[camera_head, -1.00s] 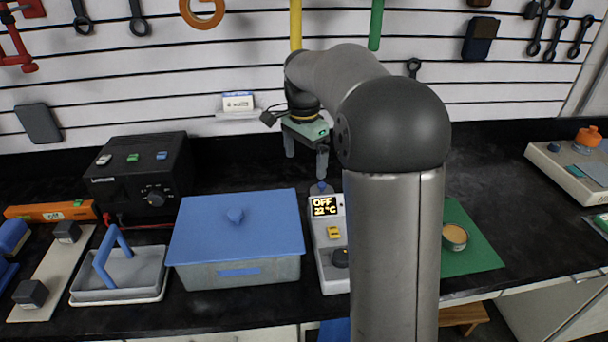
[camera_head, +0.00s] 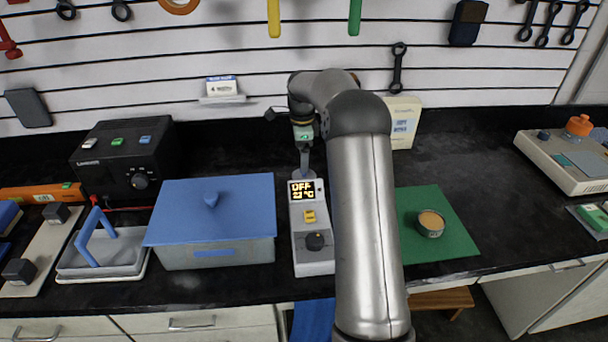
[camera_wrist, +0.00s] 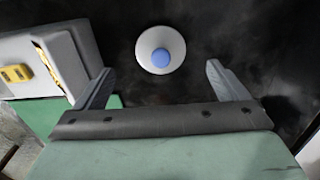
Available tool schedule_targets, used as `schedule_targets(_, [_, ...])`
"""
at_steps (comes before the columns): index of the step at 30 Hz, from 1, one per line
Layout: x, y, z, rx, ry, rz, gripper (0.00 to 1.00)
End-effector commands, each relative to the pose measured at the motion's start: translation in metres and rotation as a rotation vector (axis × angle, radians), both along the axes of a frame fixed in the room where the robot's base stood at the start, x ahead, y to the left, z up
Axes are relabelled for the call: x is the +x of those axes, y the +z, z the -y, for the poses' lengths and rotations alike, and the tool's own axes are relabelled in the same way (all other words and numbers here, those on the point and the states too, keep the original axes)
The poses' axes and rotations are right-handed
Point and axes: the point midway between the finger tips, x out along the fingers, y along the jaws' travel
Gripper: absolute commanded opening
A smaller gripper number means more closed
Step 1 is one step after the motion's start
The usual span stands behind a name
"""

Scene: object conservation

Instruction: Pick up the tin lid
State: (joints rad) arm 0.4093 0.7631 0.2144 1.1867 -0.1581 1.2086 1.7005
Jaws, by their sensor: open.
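The tin lid appears as a pale round disc with a blue knob (camera_wrist: 161,52) on the black worktop in the wrist view. In the head view, only part of the lid (camera_head: 304,174) shows behind the grey control box, below my gripper (camera_head: 304,152). In the wrist view my gripper (camera_wrist: 160,78) is open, its two fingers apart on either side of the lid, with nothing between them. The lid lies a little beyond the fingertips in that picture. The tin (camera_head: 430,223), with tan contents, stands on the green mat (camera_head: 455,245) at right.
The grey control box (camera_head: 312,262) reads OFF and stands in front of the lid; it also shows at left in the wrist view (camera_wrist: 40,68). A blue-lidded box (camera_head: 215,208) stands left of it. A cream box (camera_head: 403,125) stands behind my arm. Worktop behind the mat is clear.

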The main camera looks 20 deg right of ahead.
Motion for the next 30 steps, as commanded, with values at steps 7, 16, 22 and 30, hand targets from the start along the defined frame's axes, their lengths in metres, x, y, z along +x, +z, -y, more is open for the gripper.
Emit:
schedule_targets(7, [-0.001, -0.018, 0.001, 0.002, 0.000, -0.002, 0.93])
schedule_targets(16, [-0.001, -0.059, 0.005, 0.001, 0.001, -0.001, 0.93])
schedule_targets(22, [-0.001, -0.066, 0.005, 0.001, 0.001, 0.001, 0.93])
schedule_targets(30, [-0.001, -0.065, 0.005, 0.000, 0.001, 0.001, 0.52])
